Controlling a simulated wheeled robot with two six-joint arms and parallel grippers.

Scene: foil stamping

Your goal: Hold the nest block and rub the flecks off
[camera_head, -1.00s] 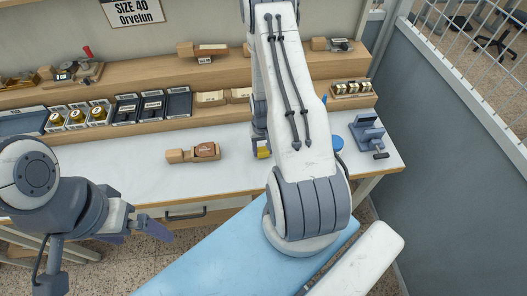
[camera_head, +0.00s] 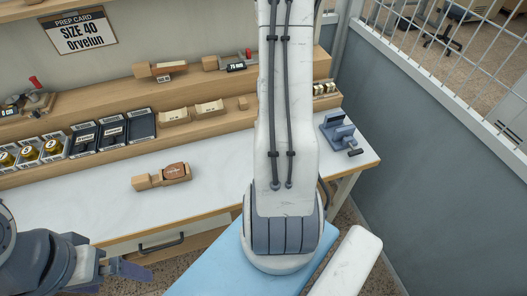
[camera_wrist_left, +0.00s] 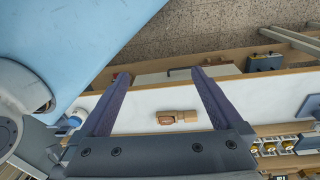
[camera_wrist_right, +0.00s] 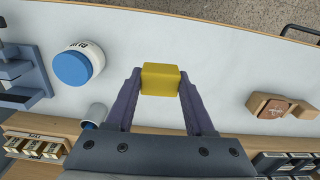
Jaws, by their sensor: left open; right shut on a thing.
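The nest block (camera_head: 148,183) is a light wooden block on the white bench top, with a reddish-brown leather piece (camera_head: 176,171) seated in it. Pale marks show on the leather in the right wrist view (camera_wrist_right: 275,109); single flecks are too small to tell. The block also shows in the left wrist view (camera_wrist_left: 186,116). My left gripper (camera_head: 125,270) is open and empty, in front of the bench and apart from the block. My right gripper (camera_wrist_right: 159,76) is shut on a yellow block (camera_wrist_right: 160,82) over the bench, apart from the nest block. My right arm hides this gripper in the head view.
A white jar with a blue lid (camera_wrist_right: 72,68), a small cup (camera_wrist_right: 95,114) and a blue-grey clamp device (camera_head: 338,133) are on the bench's right part. A shelf (camera_head: 120,138) with dark trays and wooden blocks lines the back. The bench around the nest block is clear.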

